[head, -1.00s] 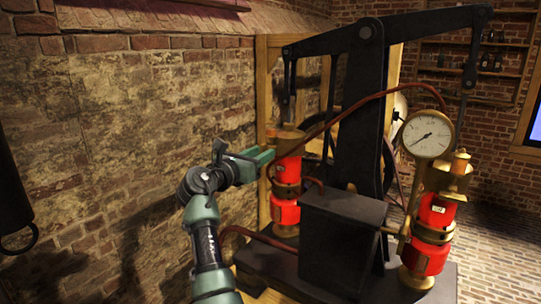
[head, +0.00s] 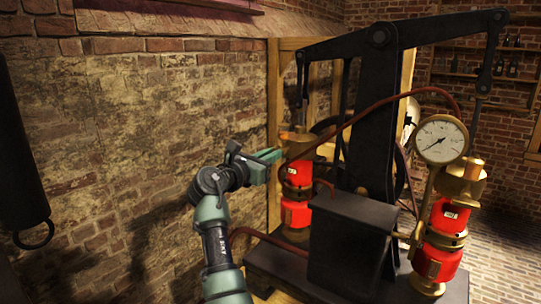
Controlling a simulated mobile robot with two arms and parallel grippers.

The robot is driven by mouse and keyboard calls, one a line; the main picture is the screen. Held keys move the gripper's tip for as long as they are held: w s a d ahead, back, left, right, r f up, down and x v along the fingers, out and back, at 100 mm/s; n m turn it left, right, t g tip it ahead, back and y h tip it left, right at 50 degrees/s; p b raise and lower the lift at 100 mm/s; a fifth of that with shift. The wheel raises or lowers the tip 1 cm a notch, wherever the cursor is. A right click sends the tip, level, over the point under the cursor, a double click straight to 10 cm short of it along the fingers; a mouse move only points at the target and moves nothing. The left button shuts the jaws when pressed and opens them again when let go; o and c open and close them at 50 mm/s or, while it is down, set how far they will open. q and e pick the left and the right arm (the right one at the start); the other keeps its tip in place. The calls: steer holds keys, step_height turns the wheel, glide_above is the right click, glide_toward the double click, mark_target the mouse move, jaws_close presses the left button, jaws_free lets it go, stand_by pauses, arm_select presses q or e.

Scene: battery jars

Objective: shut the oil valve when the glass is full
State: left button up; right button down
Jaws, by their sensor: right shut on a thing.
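My right gripper (head: 273,156) reaches in from below on a green arm. Its jaws are shut at the brass top (head: 299,143) of the left red-and-brass oil cylinder (head: 297,214). The exact part between the jaws is too small to make out; it looks like the brass fitting there. A second red-and-brass cylinder (head: 441,262) stands at the right with a brass fitting on top. Small white windows show on both cylinders; their fill level cannot be read. My left gripper is not in view.
A black beam machine (head: 381,110) with a dark box (head: 349,240) stands between the cylinders. A round white gauge (head: 441,139) sits by the right cylinder. A brick wall (head: 130,150) runs along the left, with a dark hanging cylinder (head: 20,160) in front.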

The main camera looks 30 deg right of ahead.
steer(key=shift+s+d+m+b, duration=0.1)
steer(key=shift+m+b, duration=1.45)
steer(key=shift+m, duration=2.65)
steer(key=shift+s+d+m+b, duration=0.1)
steer(key=shift+m+b, duration=1.45)
steer(key=shift+m, duration=2.65)
steer(key=c, duration=1.5)
jaws_free()
steer(key=shift+d, duration=0.1)
steer(key=b+v, duration=0.2)
steer(key=v, duration=0.5)
steer(key=shift+a+f, duration=0.3)
